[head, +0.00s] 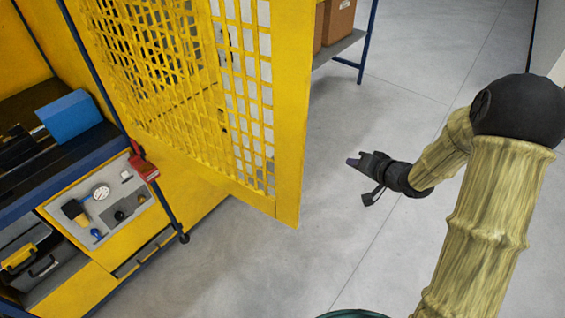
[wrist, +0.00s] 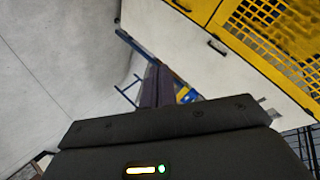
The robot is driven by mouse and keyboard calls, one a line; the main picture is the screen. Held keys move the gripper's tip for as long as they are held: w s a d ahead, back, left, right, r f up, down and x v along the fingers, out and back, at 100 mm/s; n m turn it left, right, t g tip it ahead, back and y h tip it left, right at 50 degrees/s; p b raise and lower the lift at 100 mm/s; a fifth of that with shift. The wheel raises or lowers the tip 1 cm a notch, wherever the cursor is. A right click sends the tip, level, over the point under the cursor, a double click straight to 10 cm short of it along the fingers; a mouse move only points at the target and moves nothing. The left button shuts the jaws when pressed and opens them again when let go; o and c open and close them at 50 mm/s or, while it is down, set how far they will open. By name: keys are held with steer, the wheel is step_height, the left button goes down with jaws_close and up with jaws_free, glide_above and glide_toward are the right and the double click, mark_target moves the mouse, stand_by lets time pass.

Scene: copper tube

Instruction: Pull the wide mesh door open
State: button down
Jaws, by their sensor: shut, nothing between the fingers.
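The wide mesh door (head: 291,130) is yellow, with a solid frame around a grid, and fills the upper middle of the head view. It appears to stand out at an angle from the yellow enclosure, its lower corner over grey floor. Yellow mesh (wrist: 272,30), which I cannot surely match to this door, shows at the upper right of the wrist view. My gripper (head: 353,162) is to the right of the door's free edge, apart from it, pointing left. Its fingers (wrist: 157,86) are shut and empty. No door handle is clear in the head view.
Cardboard boxes (head: 338,20) sit on a blue-framed shelf (head: 340,47) behind the door. The grey floor (head: 300,265) around my gripper is clear.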

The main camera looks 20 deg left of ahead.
mark_target(282, 172)
steer(key=s+a+r+g+y+p, duration=0.2)
steer(key=s+a+g+y+p, duration=0.1)
steer(key=s+a+g+y, duration=0.4)
steer(key=shift+r+y, duration=0.15)
steer(key=shift+y, duration=1.05)
steer(key=shift+a, duration=0.1)
steer(key=s+a+p, duration=0.1)
steer(key=a+p, duration=0.1)
steer(key=a, duration=0.1)
steer(key=s+a+p, duration=0.1)
steer(key=a+p, duration=0.1)
steer(key=a, duration=0.2)
steer(key=s+a+p, duration=0.1)
steer(key=a+p, duration=0.2)
steer(key=a, duration=0.1)
steer(key=shift+s, duration=0.2)
